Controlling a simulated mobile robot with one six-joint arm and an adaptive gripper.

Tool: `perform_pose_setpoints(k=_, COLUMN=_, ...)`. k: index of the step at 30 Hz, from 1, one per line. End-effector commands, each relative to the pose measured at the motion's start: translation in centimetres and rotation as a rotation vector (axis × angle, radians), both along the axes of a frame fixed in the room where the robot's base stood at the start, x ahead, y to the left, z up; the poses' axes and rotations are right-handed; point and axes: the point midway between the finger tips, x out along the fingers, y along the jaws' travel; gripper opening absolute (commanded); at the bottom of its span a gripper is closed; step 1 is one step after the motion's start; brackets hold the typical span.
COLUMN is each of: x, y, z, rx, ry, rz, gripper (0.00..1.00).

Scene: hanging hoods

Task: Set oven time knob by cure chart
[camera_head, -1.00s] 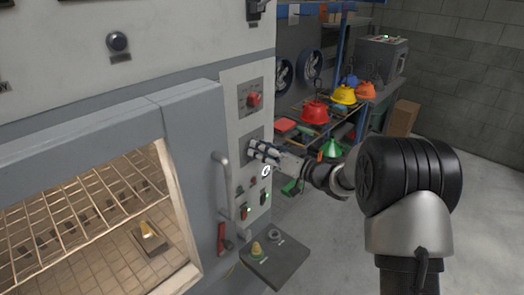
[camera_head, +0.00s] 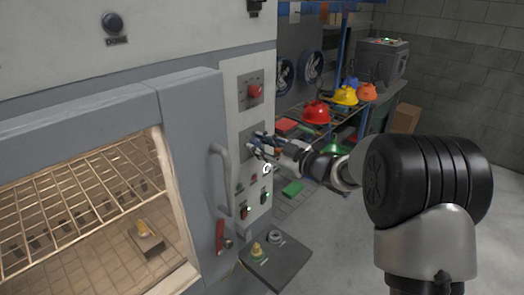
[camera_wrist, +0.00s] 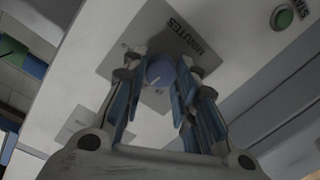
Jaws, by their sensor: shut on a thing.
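The oven (camera_head: 185,130) stands at the left, with a narrow control panel (camera_head: 228,92) right of its door. My gripper (camera_head: 256,146) is at the panel's middle plate, below a red knob (camera_head: 255,91). In the wrist view my gripper (camera_wrist: 160,85) is shut on a blue round knob (camera_wrist: 160,72) with a pale pointer line. The knob sits on a grey plate marked MINUTES (camera_wrist: 188,36). The fingers cover part of the dial marks, so the setting cannot be read. A green button (camera_wrist: 284,17) shows at the upper right. No cure chart is readable.
A vertical door handle (camera_head: 222,180) stands out left of my gripper. Small switches (camera_head: 264,196) sit below it. A dark shelf (camera_head: 275,262) juts out beneath. Behind are a rack with coloured hard hats (camera_head: 316,112) and open floor at right.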

Motion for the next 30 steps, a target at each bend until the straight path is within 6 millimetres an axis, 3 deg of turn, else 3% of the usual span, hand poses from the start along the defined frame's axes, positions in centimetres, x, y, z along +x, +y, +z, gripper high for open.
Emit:
perform_pose_setpoints(k=18, x=-0.18, y=0.18, z=-0.09, rx=-0.343, ry=-0.44, rz=0.001, gripper=0.03)
perform_pose_setpoints(k=30, x=-0.21, y=0.19, z=-0.11, rx=-0.466, ry=-0.598, rz=0.0, gripper=0.03)
